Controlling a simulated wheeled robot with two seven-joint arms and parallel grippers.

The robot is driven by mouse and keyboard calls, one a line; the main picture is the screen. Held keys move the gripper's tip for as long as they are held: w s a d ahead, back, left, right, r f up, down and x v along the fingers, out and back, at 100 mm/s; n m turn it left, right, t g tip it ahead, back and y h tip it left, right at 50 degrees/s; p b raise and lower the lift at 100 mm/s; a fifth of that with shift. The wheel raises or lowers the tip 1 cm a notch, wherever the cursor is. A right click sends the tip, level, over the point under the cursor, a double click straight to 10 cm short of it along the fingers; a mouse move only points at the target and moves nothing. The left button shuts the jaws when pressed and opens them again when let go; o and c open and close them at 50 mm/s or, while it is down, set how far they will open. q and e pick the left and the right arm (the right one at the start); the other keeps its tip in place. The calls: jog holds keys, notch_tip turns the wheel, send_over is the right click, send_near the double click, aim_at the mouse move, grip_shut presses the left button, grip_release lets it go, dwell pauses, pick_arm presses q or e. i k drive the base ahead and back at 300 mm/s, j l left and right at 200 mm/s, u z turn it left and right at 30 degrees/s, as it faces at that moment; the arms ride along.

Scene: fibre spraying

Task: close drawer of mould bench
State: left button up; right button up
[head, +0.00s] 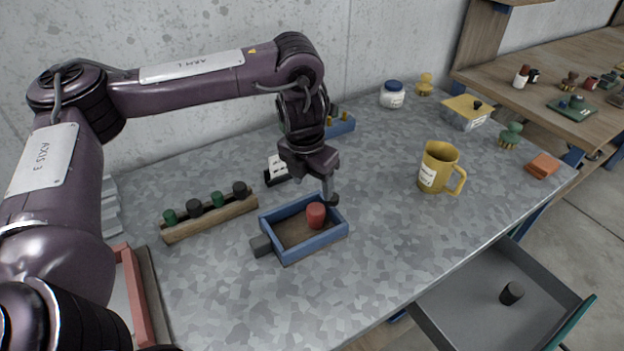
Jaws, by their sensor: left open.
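The mould bench (390,240) has a mottled grey metal top. Its drawer (466,309) is pulled out at the lower right, below the bench's front edge. The drawer is grey inside with a teal front (572,322), partly cut off by the picture's bottom edge. A dark cylinder (511,293) is inside the drawer. My left gripper (330,200) points down over a blue tray (345,230), close to a red cylinder (316,215) in it. It is open, and I cannot tell whether it touches the cylinder. It is well away from the drawer. My right gripper is not in view.
A yellow mug (436,170) stands between my left gripper and the bench's right side. A wooden rack (210,220) with green and black pegs is on the left. A yellow-lidded box (467,112) and an orange block (543,166) are at the right. The bench's front middle is clear.

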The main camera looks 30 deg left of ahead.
aim_at(465, 311)
jog(key=k+l, duration=0.5)
jog(key=k, duration=0.15)
jog(key=k+l, duration=0.5)
jog(key=k, duration=0.2)
